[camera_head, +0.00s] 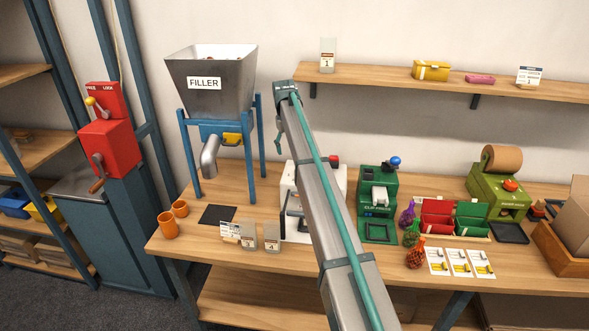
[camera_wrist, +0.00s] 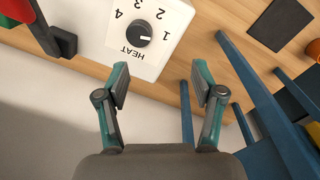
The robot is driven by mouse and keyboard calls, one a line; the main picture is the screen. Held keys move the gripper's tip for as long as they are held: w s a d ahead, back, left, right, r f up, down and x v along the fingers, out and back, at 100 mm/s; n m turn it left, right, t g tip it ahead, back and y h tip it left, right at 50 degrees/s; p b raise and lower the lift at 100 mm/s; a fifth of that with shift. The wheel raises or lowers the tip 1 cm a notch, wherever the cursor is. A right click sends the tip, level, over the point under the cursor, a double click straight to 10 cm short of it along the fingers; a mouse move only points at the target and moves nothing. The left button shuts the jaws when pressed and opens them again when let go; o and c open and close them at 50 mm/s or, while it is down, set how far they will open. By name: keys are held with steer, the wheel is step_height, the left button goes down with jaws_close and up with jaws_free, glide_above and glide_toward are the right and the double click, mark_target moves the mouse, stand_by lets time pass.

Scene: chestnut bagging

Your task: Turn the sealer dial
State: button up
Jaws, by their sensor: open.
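The white sealer (camera_head: 291,182) stands on the bench in the head view, largely hidden behind my arm. Its dial is not visible there. In the wrist view, the sealer's white face (camera_wrist: 172,15) carries the word HEAT and the numbers 1 to 4. The round black dial (camera_wrist: 139,33) has a white pointer mark turned toward the 1. My gripper (camera_wrist: 161,78) is open and empty, its two teal fingers apart. The dial lies beyond the fingertips, a little left of the line midway between them, and is not touched.
Blue filler-stand legs (camera_wrist: 262,100) are close to the right of my gripper in the wrist view. The filler hopper (camera_head: 212,85) stands left of my arm, the green clip press (camera_head: 377,205) right of the sealer. A shelf (camera_head: 440,84) runs along the wall above.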

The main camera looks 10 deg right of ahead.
steer(key=d, duration=0.4)
steer(key=shift+m+y, duration=0.4)
steer(key=f+p, duration=0.1)
steer(key=f, duration=0.2)
steer(key=f+p, duration=0.1)
steer(key=f, duration=0.3)
steer(key=f+p, duration=0.1)
steer(key=f, duration=0.2)
steer(key=shift+w+d+f+p, duration=0.15)
steer(key=shift+w+f+p, duration=0.05)
steer(key=shift+w+p, duration=0.2)
steer(key=c, duration=1.1)
steer(key=shift+c, duration=0.2)
steer(key=shift+n+b, duration=0.3)
steer(key=n+b, duration=0.2)
steer(key=n, duration=0.1)
steer(key=shift+f+n, duration=0.1)
steer(key=shift+n, duration=0.2)
steer(key=n+b, duration=0.2)
steer(key=n, duration=0.3)
steer(key=shift+n, duration=0.4)
